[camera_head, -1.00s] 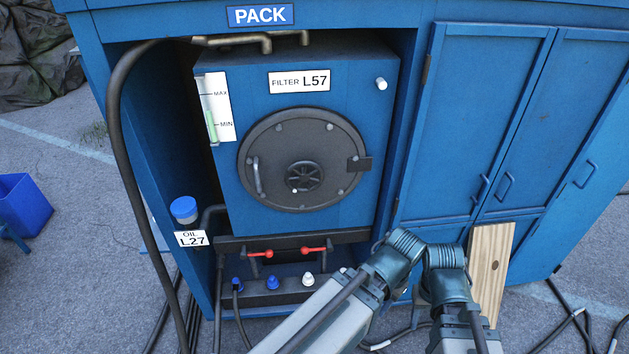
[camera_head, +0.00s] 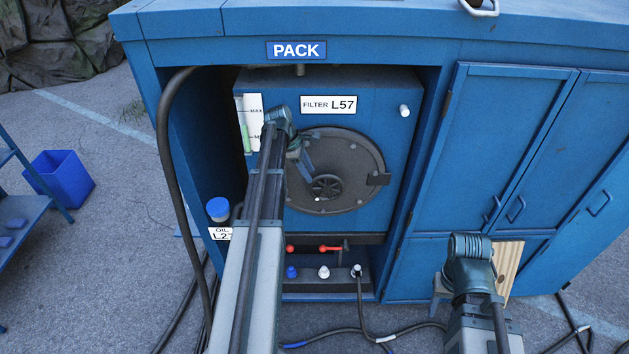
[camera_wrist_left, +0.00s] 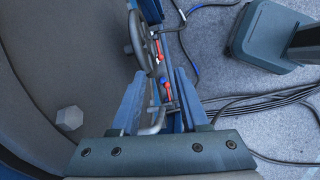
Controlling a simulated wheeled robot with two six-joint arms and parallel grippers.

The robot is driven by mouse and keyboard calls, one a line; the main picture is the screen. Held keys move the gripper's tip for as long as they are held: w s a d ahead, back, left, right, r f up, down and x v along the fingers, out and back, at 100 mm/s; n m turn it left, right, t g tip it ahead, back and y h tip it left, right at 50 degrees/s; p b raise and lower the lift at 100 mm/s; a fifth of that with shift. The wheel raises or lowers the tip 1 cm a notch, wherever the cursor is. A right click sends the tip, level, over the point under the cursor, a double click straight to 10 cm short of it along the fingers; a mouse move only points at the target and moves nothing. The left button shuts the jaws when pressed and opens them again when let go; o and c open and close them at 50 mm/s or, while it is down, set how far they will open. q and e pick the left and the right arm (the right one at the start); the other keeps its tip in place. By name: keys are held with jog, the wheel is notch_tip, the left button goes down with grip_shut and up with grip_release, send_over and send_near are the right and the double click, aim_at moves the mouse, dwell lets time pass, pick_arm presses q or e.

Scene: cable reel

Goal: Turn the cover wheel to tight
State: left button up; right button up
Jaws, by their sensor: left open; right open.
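The dark round filter cover (camera_head: 350,165) is closed on the blue filter box. Its small spoked cover wheel (camera_head: 326,187) sits near the middle, with a white dot at its lower left. My left gripper (camera_head: 304,163) is open in front of the cover, up and left of the wheel. In the left wrist view its fingers (camera_wrist_left: 160,90) point along the cover towards the wheel (camera_wrist_left: 144,42), apart from it. A bent metal handle (camera_wrist_left: 155,124) shows between the finger bases; contact cannot be told. My right gripper (camera_head: 441,288) is low at the right, mostly hidden by its wrist.
Red-handled valves (camera_head: 330,248) and capped ports (camera_head: 323,272) lie below the box. A thick black hose (camera_head: 166,150) runs down the left. Closed blue cabinet doors (camera_head: 500,150) stand right. A wooden board (camera_head: 508,262) is behind my right wrist.

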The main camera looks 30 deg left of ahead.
aim_at(314, 189)
pick_arm(q)
jog(key=a+r+n, duration=0.1)
jog(key=a+n, duration=0.1)
jog(key=a, duration=0.2)
jog(key=shift+t, duration=0.3)
jog(key=b+x, duration=1.1)
jog(key=x, duration=0.1)
jog(key=shift+d+f+b, duration=0.2)
jog(key=shift+f+b, duration=0.1)
jog(key=shift+w+d+f+b, duration=0.25)
jog(key=shift+f+b, duration=0.2)
jog(key=shift+f, duration=0.05)
jog(key=shift+r, duration=0.1)
grip_shut()
